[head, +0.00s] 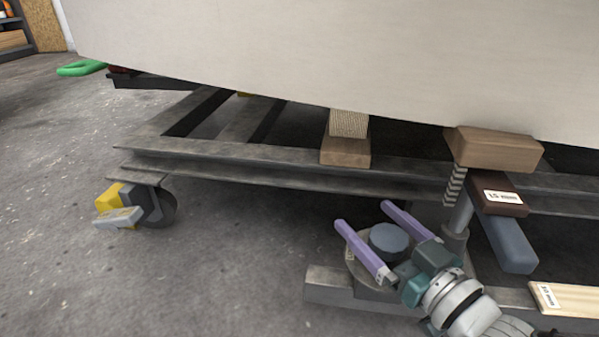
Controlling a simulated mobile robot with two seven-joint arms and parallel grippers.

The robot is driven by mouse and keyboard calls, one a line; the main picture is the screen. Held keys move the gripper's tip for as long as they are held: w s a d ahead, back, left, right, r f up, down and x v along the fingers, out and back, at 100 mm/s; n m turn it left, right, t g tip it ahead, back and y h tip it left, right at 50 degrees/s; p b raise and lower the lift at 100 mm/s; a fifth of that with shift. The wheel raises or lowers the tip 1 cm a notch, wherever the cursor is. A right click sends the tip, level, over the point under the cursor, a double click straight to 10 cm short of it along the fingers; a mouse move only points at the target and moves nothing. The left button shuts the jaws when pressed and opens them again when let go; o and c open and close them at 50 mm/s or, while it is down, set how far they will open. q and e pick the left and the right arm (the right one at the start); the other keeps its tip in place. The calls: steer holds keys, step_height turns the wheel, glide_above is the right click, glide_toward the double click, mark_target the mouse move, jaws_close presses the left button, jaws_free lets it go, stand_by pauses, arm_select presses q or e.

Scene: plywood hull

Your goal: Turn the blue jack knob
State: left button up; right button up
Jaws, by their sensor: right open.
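The blue jack knob (389,239) is a short, round, dull blue cap at the lower centre right of the head view. It sits low by the metal frame, beside the jack post (461,215). My right gripper (362,214) comes in from the lower right with its two lavender fingers spread. One finger lies on each side of the knob, and the tips reach past it. I cannot tell whether either finger touches the knob. The knob's lower part is partly hidden by the near finger. My left gripper is not in view.
The pale plywood hull (330,55) overhangs the steel frame (230,165), resting on wooden blocks (345,152). A brown block (495,150) tops the jack. A dark "15 mm" piece (499,195) and a blue-grey bar (508,243) are close right. A caster (157,205) stands left; the left floor is clear.

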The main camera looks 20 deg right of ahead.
steer(key=shift+s+f, duration=0.1)
steer(key=shift+s, duration=0.4)
steer(key=shift+w, duration=0.3)
steer(key=c, duration=1.4)
